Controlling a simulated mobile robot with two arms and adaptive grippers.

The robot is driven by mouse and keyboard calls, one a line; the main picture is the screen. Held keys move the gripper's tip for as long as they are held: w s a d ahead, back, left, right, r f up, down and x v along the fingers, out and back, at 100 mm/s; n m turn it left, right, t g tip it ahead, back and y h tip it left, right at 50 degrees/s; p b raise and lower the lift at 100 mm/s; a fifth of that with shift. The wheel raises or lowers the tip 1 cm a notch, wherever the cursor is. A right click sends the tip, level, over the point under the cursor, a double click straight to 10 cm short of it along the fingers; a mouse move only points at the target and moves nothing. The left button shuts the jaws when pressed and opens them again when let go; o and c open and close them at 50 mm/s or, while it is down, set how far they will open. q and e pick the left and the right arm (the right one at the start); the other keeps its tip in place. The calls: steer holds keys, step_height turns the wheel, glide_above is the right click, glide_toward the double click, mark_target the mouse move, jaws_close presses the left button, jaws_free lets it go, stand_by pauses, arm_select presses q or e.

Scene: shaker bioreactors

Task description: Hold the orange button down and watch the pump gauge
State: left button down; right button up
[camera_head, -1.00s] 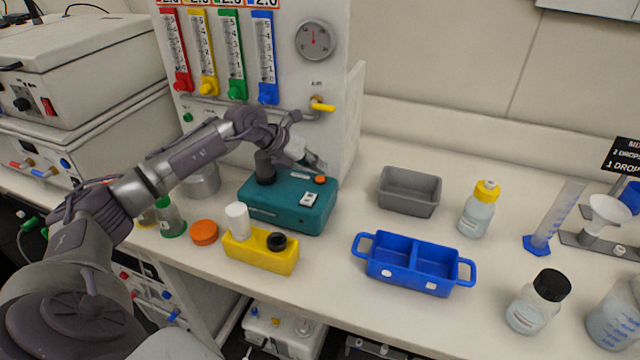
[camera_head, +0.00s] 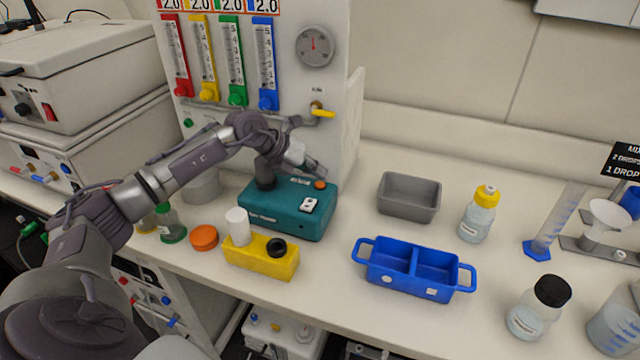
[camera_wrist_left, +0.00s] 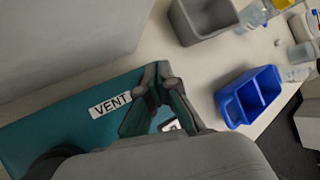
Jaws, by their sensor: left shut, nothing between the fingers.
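The orange button (camera_head: 320,185) sits on the far right part of the top of the teal pump box (camera_head: 270,212). My left gripper (camera_head: 318,171) is shut and empty, pointing down toward the right just behind and above the button. In the head view a small gap seems to show between them; contact cannot be made out. The left wrist view shows the fingers (camera_wrist_left: 157,78) closed over the box edge beside its VENT label (camera_wrist_left: 110,104); the button is hidden there. The round gauge (camera_head: 315,46) is on the white panel, its red needle pointing about straight up. My right gripper is not in view.
A yellow block (camera_head: 258,258) with a white cap and a black ring stands in front of the box. A grey bin (camera_head: 408,203) and a blue two-part caddy (camera_head: 400,290) are to the right. A yellow valve handle (camera_head: 322,112) sticks out above the gripper.

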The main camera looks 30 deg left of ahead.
mark_target(317, 184)
arm_select(q)
steer(key=shift+f, duration=0.15)
steer(key=shift+f, duration=0.3)
steer(key=shift+f+b, duration=0.5)
steer(key=shift+b, duration=0.05)
stand_by(0.8)
steer(key=shift+r, duration=0.1)
stand_by(0.9)
steer(key=shift+r+p, duration=0.7)
steer(key=shift+r, duration=0.15)
steer(key=shift+r+p, duration=1.85)
steer(key=shift+r, duration=0.7)
steer(key=shift+f, duration=0.1)
